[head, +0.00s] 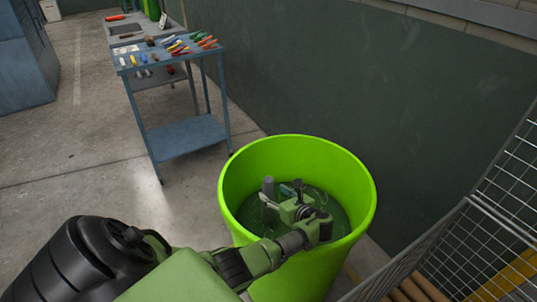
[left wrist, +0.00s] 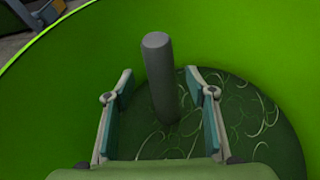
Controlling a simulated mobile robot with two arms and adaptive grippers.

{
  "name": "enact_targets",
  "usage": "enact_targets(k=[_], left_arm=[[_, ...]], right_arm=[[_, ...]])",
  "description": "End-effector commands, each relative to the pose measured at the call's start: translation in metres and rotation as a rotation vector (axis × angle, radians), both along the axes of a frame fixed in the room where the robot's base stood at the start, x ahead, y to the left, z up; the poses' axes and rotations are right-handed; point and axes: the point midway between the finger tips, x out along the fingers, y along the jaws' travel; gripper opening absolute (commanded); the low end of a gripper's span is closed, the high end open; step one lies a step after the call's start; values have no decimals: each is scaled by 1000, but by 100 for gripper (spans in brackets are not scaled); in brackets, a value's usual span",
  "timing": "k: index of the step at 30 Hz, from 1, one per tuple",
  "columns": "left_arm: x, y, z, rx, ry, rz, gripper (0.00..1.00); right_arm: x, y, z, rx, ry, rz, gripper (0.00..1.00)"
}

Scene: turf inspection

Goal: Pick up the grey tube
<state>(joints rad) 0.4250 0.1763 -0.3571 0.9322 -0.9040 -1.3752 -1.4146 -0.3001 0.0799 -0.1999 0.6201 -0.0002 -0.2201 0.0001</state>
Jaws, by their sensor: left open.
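The grey tube (left wrist: 161,80) stands close to upright inside the green bin (head: 233,190). In the left wrist view it rises between and beyond the fingers of my left gripper (left wrist: 162,92), with a gap on each side. In the head view the tube (head: 268,188) shows its top just left of my left gripper (head: 290,196), which reaches down into the bin. The gripper is open and empty. The tube's lower end is at the dark bin floor in the wrist view. My right gripper is not in view.
The bin wall surrounds my left gripper. Pale curved scraps (left wrist: 250,120) lie on the bin floor. A blue cart (head: 186,136) with several tools stands at back left. A wire cage (head: 505,185) stands close on the right. A dark green wall (head: 330,80) runs behind.

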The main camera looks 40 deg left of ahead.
Motion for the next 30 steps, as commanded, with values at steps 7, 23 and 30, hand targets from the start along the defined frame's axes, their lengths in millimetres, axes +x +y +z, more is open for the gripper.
enact_targets(k=[7, 23, 30], left_arm=[[10, 31, -10, 1, 1, 3, 51], [15, 46, -17, 0, 0, 1, 22], [15, 46, -17, 0, 0, 0, 2]], right_arm=[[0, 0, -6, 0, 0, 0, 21], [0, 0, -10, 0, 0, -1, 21], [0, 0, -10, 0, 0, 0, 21]])
